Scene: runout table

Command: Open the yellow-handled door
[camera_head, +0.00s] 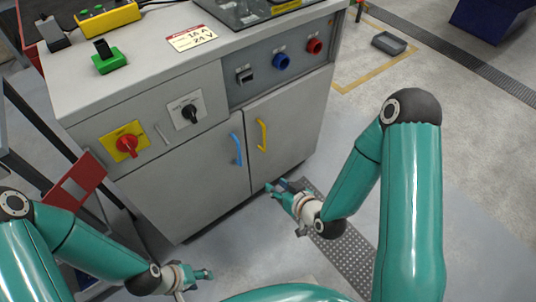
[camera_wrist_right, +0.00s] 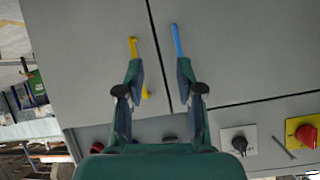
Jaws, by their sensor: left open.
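The grey cabinet has two closed doors side by side. The right door (camera_head: 288,125) carries the yellow handle (camera_head: 262,135), an upright bar. The left door (camera_head: 190,185) carries the blue handle (camera_head: 237,149). My right gripper (camera_head: 277,188) is low in front of the cabinet, below the yellow handle and apart from it. In the right wrist view it is open and empty (camera_wrist_right: 160,72); its left finger hides part of the yellow handle (camera_wrist_right: 133,46), and the blue handle (camera_wrist_right: 177,40) shows by its right finger. My left gripper (camera_head: 205,275) is open and empty near the floor, lower left.
Above the doors are a red switch on a yellow plate (camera_head: 126,143), a black knob (camera_head: 190,113) and blue and red sockets (camera_head: 282,61). A red-framed panel (camera_head: 77,182) stands left.

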